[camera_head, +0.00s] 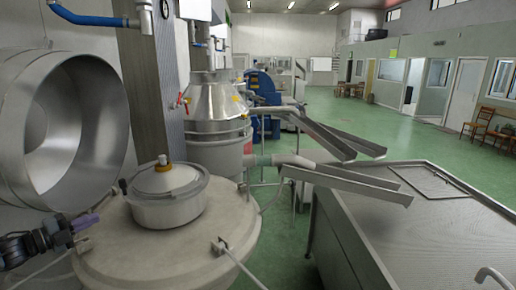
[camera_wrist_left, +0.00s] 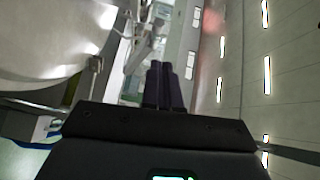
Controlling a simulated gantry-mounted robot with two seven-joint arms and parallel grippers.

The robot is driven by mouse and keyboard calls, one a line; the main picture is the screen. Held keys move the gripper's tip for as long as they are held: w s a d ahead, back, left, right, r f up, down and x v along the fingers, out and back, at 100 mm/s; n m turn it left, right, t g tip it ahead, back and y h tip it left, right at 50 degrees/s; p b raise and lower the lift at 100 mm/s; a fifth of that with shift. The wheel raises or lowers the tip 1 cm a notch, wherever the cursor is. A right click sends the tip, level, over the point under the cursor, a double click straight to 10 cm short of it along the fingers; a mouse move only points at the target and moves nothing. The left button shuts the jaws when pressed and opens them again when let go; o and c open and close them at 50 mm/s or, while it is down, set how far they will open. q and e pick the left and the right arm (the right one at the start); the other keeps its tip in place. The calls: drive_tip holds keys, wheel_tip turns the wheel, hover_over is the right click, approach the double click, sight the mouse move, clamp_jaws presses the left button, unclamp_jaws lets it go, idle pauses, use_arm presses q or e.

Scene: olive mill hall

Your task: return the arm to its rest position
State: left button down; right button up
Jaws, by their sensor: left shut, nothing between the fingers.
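My left arm comes in low at the left edge of the head view. Its left gripper (camera_head: 90,218) is a dark body with purplish fingers, in front of the pale round tank top. The fingers point to the right and are empty. In the left wrist view the two dark fingers of the left gripper (camera_wrist_left: 163,68) lie side by side, closed together with nothing between them. My right gripper is not in view.
A pale round tank (camera_head: 170,255) with a lidded steel pot (camera_head: 168,205) stands close by. A large steel drum opening (camera_head: 80,120) is above the arm. Steel chutes (camera_head: 345,183) and a steel table (camera_head: 420,235) are to the right. Green floor (camera_head: 400,130) is open beyond.

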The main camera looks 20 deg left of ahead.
use_arm(q)
drive_tip(key=s+d+f+n+g, duration=0.1)
drive_tip(key=s+d+f+n, duration=0.1)
drive_tip(key=d+f, duration=0.9)
drive_tip(key=s+d+f+n+g, duration=0.1)
drive_tip(key=s+d+f+n, duration=0.35)
drive_tip(key=f, duration=1.05)
drive_tip(key=s+d+f+n+g+y, duration=0.1)
drive_tip(key=d+f, duration=0.3)
drive_tip(key=d, duration=0.8)
drive_tip(key=s+d+f+n+g, duration=0.15)
drive_tip(key=d+f, duration=0.25)
drive_tip(key=d, duration=0.7)
drive_tip(key=s+d+r+n+g+y, duration=0.1)
drive_tip(key=s+d+r+n+g, duration=0.15)
drive_tip(key=d, duration=0.35)
drive_tip(key=s+d+r+n+g, duration=0.2)
drive_tip(key=s+d+n, duration=0.1)
drive_tip(key=d, duration=0.4)
drive_tip(key=s+a+n+g+y, duration=0.1)
drive_tip(key=s+a+n+g, duration=0.15)
drive_tip(key=s+g, duration=0.4)
wheel_tip(320, 180, up, 17)
drive_tip(key=s+t+p, duration=0.1)
drive_tip(key=t+p, duration=0.1)
drive_tip(key=p, duration=1.4)
drive_tip(key=shift+s+d+f+p, duration=0.2)
drive_tip(key=shift+s+d+p, duration=0.2)
drive_tip(key=shift+d, duration=0.05)
